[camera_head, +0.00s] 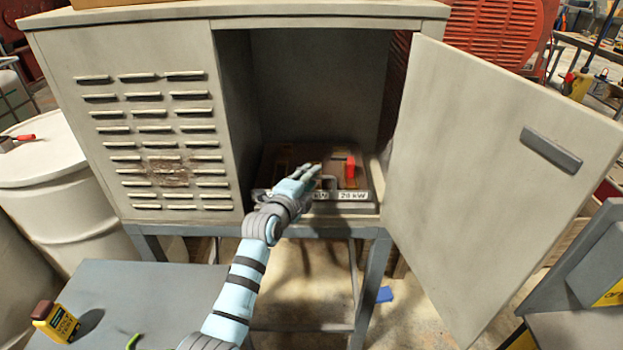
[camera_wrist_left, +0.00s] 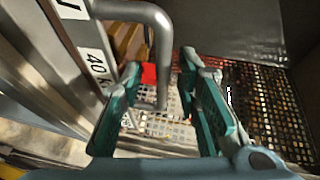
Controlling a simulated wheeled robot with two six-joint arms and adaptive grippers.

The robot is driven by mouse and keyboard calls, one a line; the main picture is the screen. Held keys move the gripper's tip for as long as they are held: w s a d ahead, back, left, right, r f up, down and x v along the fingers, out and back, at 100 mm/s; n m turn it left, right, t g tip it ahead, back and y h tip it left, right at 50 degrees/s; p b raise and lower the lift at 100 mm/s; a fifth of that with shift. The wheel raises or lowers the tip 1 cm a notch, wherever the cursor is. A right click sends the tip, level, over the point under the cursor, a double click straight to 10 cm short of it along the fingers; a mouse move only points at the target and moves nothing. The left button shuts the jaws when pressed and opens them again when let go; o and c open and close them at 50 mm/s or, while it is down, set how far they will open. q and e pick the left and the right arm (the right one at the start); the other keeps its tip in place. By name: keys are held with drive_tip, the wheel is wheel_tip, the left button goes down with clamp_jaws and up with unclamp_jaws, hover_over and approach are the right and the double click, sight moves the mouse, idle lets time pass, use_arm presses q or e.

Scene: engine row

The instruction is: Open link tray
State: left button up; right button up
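The link tray (camera_head: 367,208) sits low inside the open cabinet, with white kW labels on its front edge and a red piece (camera_head: 350,167) on top. A grey bar handle (camera_head: 331,181) stands at its front. It also shows large in the left wrist view (camera_wrist_left: 161,60). My left gripper (camera_head: 312,171) is at the tray's front beside the handle and partly hides the tray. In the left wrist view its teal fingers (camera_wrist_left: 160,68) are apart, with the handle's bar running between them. Contact cannot be told. My right gripper is not in view.
The cabinet door (camera_head: 490,180) stands swung open to the right. A louvred panel (camera_head: 150,130) closes the left half. A grey table (camera_head: 130,300) with a yellow box (camera_head: 56,322) is at the lower left. A white drum (camera_head: 50,180) stands left. A perforated surface (camera_wrist_left: 265,110) shows in the wrist view.

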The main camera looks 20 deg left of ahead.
use_arm(q)
drive_tip(key=shift+w+f, duration=0.15)
drive_tip(key=shift+w, duration=0.5)
drive_tip(key=shift+s+d+r, duration=0.1)
drive_tip(key=shift+s+r, duration=0.15)
drive_tip(key=shift+s, duration=0.1)
drive_tip(key=shift+c, duration=0.4)
drive_tip(key=shift+w, duration=0.1)
clamp_jaws()
drive_tip(key=shift+f, duration=0.1)
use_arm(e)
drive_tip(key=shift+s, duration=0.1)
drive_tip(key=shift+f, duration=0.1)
